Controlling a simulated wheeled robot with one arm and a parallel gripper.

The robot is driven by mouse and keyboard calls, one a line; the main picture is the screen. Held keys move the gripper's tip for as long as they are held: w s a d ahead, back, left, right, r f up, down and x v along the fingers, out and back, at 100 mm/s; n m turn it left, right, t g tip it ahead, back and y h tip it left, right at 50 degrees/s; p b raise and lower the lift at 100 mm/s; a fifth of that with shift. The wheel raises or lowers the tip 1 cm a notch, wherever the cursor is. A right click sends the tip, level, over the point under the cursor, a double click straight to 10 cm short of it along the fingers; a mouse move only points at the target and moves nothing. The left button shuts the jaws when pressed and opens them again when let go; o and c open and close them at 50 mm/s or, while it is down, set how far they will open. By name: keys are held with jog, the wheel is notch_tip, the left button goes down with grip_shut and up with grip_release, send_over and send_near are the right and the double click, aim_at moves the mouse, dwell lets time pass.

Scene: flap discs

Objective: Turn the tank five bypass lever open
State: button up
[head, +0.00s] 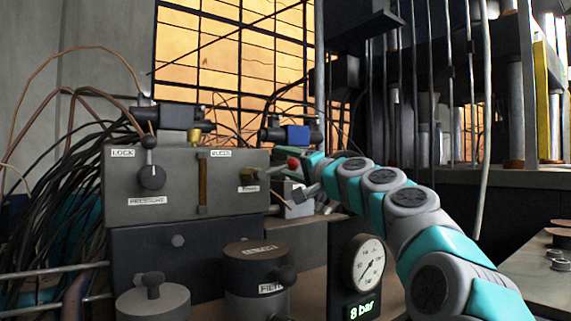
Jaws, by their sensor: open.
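A grey valve block (125,210) stands left of centre, with labels that seem to read LOCK, PRESSURE and BLEED. A dark round knob (152,178) is on its face, and a black ball-topped lever (149,143) stands upright above it. A small red knob (293,163) shows just right of the block, close to my wrist. No label for tank five is readable, so I cannot tell which part is its bypass lever. My gripper (297,182) is open at the end of my arm, beside the block's right side. Its fingertips are partly hidden, and I cannot tell whether it touches anything.
Dark filter cylinders (257,270) stand in front of the block. Black cables (60,190) crowd the left. Dark upright rods (430,80) stand behind my arm.

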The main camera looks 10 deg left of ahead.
aim_at(298, 165)
jog(key=shift+b+v, duration=0.75)
jog(key=shift+v, duration=2.9)
jog(key=shift+r, duration=0.1)
jog(key=shift+c, duration=0.3)
